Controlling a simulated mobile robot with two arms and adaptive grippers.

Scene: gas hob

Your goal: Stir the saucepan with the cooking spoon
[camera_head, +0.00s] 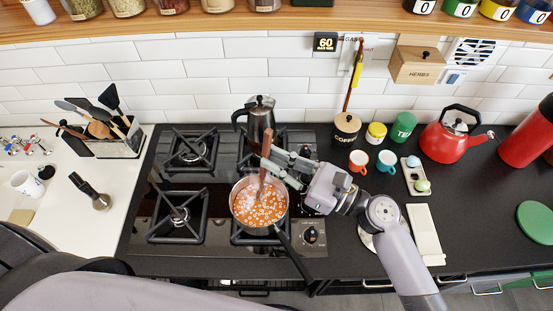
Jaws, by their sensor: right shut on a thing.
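The saucepan (235,214) stands on the front right burner of the hob, with its dark handle pointing toward the front right. It holds orange-red food with pale bits. My right gripper (266,165) is above the pan's far rim, shut on the brown cooking spoon (264,183). The spoon is nearly upright, its lower end down in the pan's contents and hidden there. A large part of my own body or left arm fills the lower left; the left gripper's fingers do not show.
A moka pot (260,118) stands behind the pan. A utensil holder (115,148) is left of the hob (222,180). At right are a coffee canister (346,128), small cups (387,161), a red kettle (449,142) and a white tray (425,232). The left burners are empty.

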